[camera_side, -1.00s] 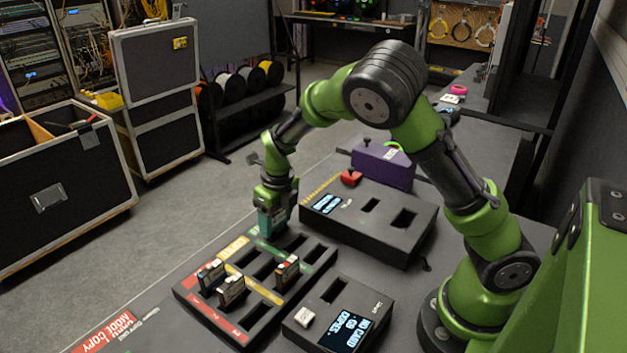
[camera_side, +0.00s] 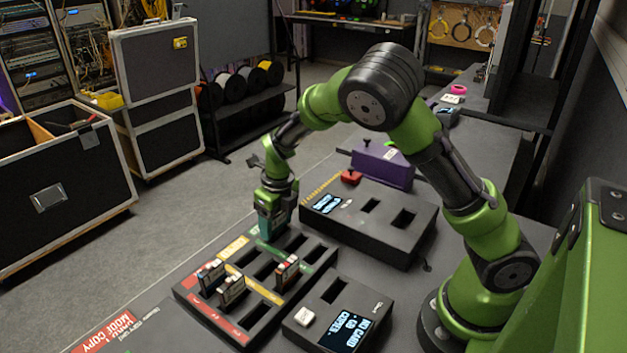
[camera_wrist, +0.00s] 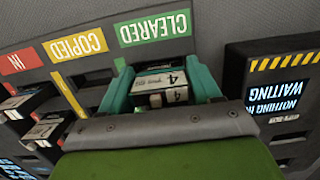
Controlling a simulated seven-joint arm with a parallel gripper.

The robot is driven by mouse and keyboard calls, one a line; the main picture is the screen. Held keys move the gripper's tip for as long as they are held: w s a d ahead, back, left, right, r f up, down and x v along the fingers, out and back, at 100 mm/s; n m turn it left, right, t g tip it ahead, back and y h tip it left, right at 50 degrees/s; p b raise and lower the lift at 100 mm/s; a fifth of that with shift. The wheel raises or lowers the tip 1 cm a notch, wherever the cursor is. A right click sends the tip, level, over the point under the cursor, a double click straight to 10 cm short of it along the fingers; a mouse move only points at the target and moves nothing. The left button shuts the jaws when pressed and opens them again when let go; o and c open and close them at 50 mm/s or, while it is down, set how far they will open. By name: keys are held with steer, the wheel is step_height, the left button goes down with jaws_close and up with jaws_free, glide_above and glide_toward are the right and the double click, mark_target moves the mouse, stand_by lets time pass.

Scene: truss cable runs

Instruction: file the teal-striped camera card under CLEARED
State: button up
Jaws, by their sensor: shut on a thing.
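The camera card (camera_wrist: 160,84) shows between my fingers in the wrist view, with a pale label marked 4. I cannot make out its stripe. My gripper (camera_wrist: 163,90) is shut on it, just below the green CLEARED label (camera_wrist: 153,28). In the side view my gripper (camera_side: 272,232) points down at the far end of the black card rack (camera_side: 232,328), by its green strip (camera_side: 322,262). The card is mostly hidden there, and I cannot tell how deep it sits in a slot.
Two cards (camera_side: 211,273) (camera_side: 231,289) stand in the red IN row, and another (camera_side: 287,271) stands past the yellow strip. A box reading NOTHING WAITING (camera_wrist: 280,98) lies right of the gripper in the wrist view. A reader (camera_side: 338,313) with a lit screen stands beside the rack.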

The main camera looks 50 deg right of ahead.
steer(key=o, duration=1.4)
steer(key=shift+r, duration=3.75)
